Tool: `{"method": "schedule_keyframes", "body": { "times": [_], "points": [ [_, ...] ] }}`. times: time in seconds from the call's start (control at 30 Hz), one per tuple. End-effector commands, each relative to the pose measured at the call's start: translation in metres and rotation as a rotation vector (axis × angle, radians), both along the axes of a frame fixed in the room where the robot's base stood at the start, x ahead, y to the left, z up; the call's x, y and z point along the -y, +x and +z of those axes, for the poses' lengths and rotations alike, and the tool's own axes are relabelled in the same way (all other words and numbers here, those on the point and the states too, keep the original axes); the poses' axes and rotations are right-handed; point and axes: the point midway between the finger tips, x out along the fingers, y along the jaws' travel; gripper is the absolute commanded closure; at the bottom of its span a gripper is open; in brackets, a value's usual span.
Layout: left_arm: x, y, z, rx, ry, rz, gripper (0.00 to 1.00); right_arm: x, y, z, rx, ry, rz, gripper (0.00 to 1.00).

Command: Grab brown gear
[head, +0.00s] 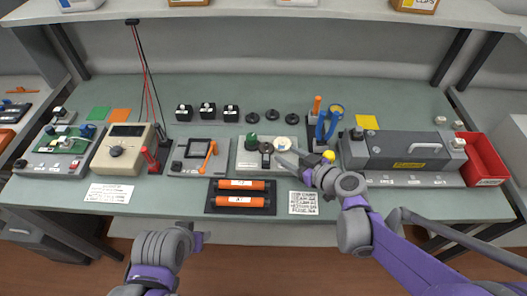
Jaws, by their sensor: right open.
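A pale board (243,162) in the middle of the bench holds several small round parts. A green gear-like part (252,141) stands at its back left, and a cream disc (284,144) is at its right. A dark, possibly brown, round part (266,148) lies between them; it is too small to tell whether it is the brown gear. My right gripper (291,159) is open over the right side of the board, close to these parts. It hides part of the board. My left gripper (201,240) is low in front of the bench, away from everything, and its jaws are unclear.
A black tray (209,203) with two orange rollers lies in front of the board. A printed card (303,203) is beside it. A grey machine (405,150) and a red bin (485,160) stand at the right. A beige meter (121,146) stands at the left.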

Motion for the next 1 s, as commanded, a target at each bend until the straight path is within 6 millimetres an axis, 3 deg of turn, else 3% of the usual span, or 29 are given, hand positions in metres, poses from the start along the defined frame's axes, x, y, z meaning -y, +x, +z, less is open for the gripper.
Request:
{"method": "schedule_keyframes", "body": {
  "times": [0.2, 0.7, 1.0],
  "points": [
    [0.0, 0.0, -0.002, -0.001, 0.0, 0.0, 0.5, -0.021, 0.024, -0.013, -0.001, 0.0, 0.003, 0.42],
    [0.0, 0.0, -0.002, -0.001, 0.0, 0.0, 0.5, -0.057, 0.061, -0.034, -0.001, 0.0, 0.003, 0.42],
    [0.0, 0.0, -0.002, -0.001, 0.0, 0.0, 0.5, -0.059, 0.064, -0.036, -0.002, 0.0, 0.001, 0.42]
  ]
}}
